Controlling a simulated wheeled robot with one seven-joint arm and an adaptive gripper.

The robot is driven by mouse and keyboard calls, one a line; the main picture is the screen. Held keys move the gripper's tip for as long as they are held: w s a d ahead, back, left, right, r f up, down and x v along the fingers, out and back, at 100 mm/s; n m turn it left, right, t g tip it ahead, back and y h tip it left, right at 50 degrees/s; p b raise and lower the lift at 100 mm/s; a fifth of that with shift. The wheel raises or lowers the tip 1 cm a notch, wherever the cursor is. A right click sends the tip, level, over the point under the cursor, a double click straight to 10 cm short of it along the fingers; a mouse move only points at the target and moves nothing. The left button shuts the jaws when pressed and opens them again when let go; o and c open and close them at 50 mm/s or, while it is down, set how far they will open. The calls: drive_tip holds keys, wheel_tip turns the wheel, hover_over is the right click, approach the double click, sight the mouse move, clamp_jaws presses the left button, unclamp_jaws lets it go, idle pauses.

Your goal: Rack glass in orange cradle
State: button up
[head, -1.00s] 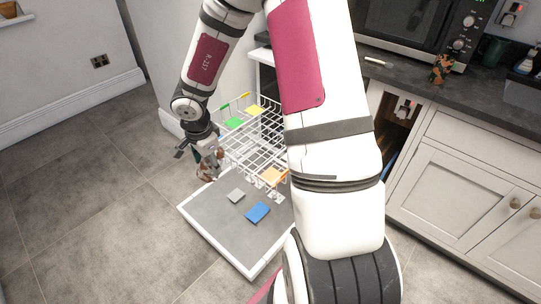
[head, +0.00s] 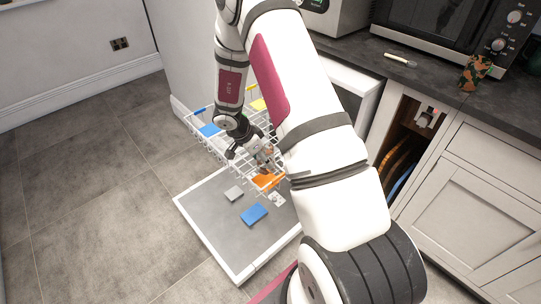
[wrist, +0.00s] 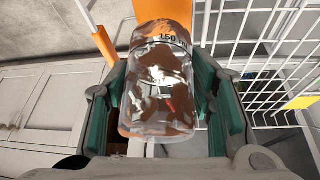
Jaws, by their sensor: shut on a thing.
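The glass (wrist: 158,85) is clear, with brown and white reflections and a "150" mark near its far end. In the wrist view it lies between the green-padded fingers of my gripper (wrist: 161,98), which is shut on it. In the head view my gripper (head: 259,154) points down into the front of the white wire rack (head: 222,148), and the glass (head: 268,157) shows small and partly hidden. The orange cradle (head: 265,182) is right below the glass. Orange parts (wrist: 97,36) also show beyond the glass in the wrist view. I cannot tell whether glass and cradle touch.
Blue (head: 209,130) and yellow (head: 258,105) pieces sit farther back on the rack. The open door (head: 205,222) below bears a grey block (head: 234,193) and a blue block (head: 254,214). Floor at left is clear.

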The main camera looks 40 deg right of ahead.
drive_tip(key=shift+f+b, duration=2.1)
drive_tip(key=shift+b, duration=0.15)
drive_tip(key=shift+f+b, duration=0.5)
drive_tip(key=shift+f, duration=0.7)
drive_tip(key=o, duration=1.5)
drive_tip(key=shift+r, duration=0.1)
drive_tip(key=v, duration=1.2)
